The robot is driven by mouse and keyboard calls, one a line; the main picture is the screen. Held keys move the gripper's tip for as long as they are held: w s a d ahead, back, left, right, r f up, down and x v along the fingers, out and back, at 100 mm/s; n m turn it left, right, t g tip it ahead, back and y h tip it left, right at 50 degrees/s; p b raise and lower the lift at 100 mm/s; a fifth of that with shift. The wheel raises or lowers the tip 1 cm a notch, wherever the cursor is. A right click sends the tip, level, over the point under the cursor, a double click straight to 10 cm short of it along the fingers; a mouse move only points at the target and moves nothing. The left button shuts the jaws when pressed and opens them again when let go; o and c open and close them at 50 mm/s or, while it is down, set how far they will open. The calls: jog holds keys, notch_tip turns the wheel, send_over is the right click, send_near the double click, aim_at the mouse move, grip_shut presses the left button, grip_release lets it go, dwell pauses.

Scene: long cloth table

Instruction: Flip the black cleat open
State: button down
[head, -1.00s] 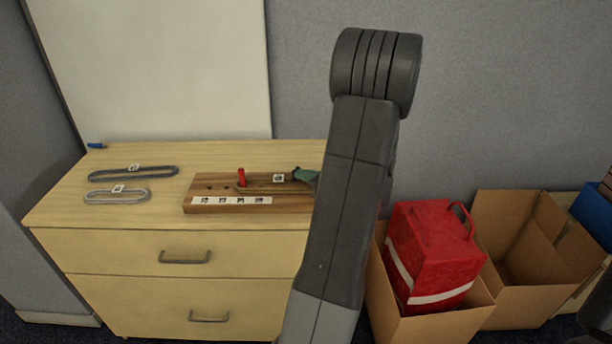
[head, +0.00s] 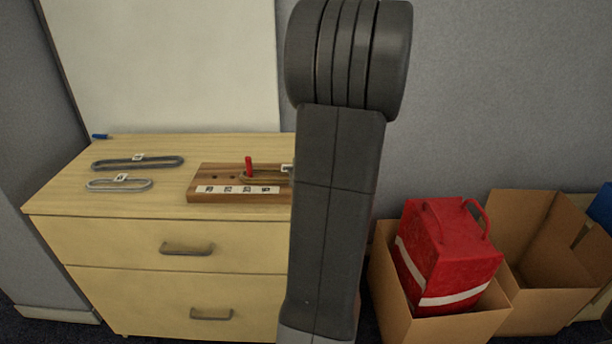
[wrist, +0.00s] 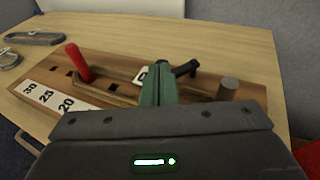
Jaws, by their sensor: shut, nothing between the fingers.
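A wooden board (head: 225,172) with holes and a row of number labels lies on the cabinet top. A red peg (wrist: 77,62) stands in it, with a thin tan band (wrist: 118,84) running from it to the right; the peg (head: 249,166) also shows in the head view. The black cleat (wrist: 187,68) shows in the wrist view just right of my green fingertips, partly hidden by them. My gripper (wrist: 157,65) is shut and empty over the board; I cannot tell whether it touches the cleat. In the head view my arm hides the gripper and the board's right end.
A grey post (wrist: 228,89) stands right of the cleat. Two loops, a dark one (head: 112,165) and a light one (head: 105,186), lie left of the board. A blue item (head: 100,137) lies at the back left. Boxes (head: 440,323) stand right of the cabinet, one holding a red bag (head: 440,245).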

jog(key=shift+w+a+f+m+t+h+b, duration=0.1)
jog(key=shift+a+f+m+t+h+b, duration=0.1)
jog(key=shift+a+m+h+b, duration=0.25)
jog(key=shift+w+a+f+m+t+h+b, duration=0.1)
jog(key=shift+a+m+t+h+b, duration=0.1)
jog(key=shift+m+h+b, duration=0.25)
jog(key=shift+a+b, duration=0.2)
jog(key=shift+b, duration=0.3)
jog(key=shift+w+a+r+b, duration=0.15)
jog(key=shift+w+a+b, duration=0.7)
jog(key=shift+b, duration=0.4)
jog(key=shift+w+a+r+b, duration=0.1)
jog(key=shift+w+a+b, duration=0.85)
jog(key=shift+w, duration=0.1)
jog(key=shift+r, duration=0.1)
